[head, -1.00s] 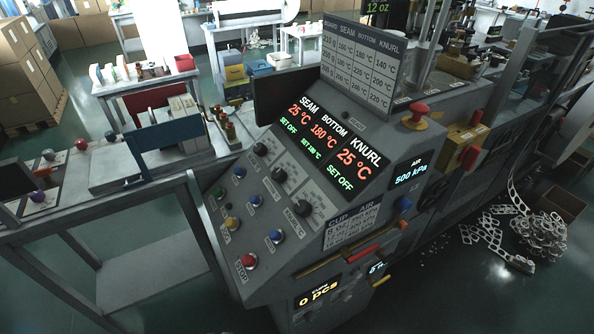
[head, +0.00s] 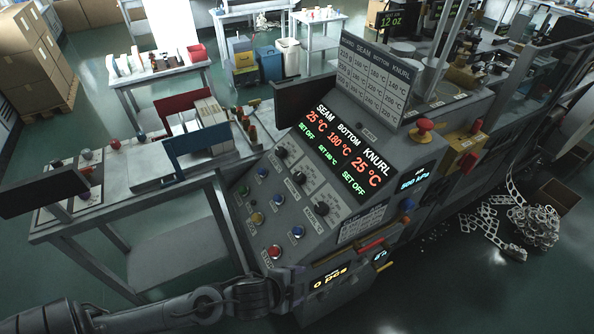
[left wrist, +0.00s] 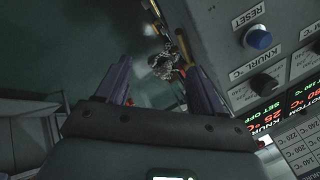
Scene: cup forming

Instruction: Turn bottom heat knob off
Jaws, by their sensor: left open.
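The control panel (head: 250,230) is tilted, with three black knobs in a diagonal row. The middle one is the bottom heat knob (head: 299,178), between the seam knob (head: 281,152) and the knurl knob (head: 321,208). The display (head: 340,150) reads bottom 180 °C with a set value in green, while seam and knurl read SET OFF. My left gripper (head: 292,286) is low, near the panel's lower edge and below the red stop button (head: 274,251), apart from the knobs. In the left wrist view its fingers (left wrist: 155,75) are spread and empty, with the knurl knob (left wrist: 264,85) to their right.
Several coloured buttons, including a blue reset button (left wrist: 258,38), sit beside the knobs. A red mushroom button (head: 424,125) stands on the machine's top right. A workbench (head: 140,175) adjoins the panel on the left. Scrap strips (head: 535,225) lie on the floor at right.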

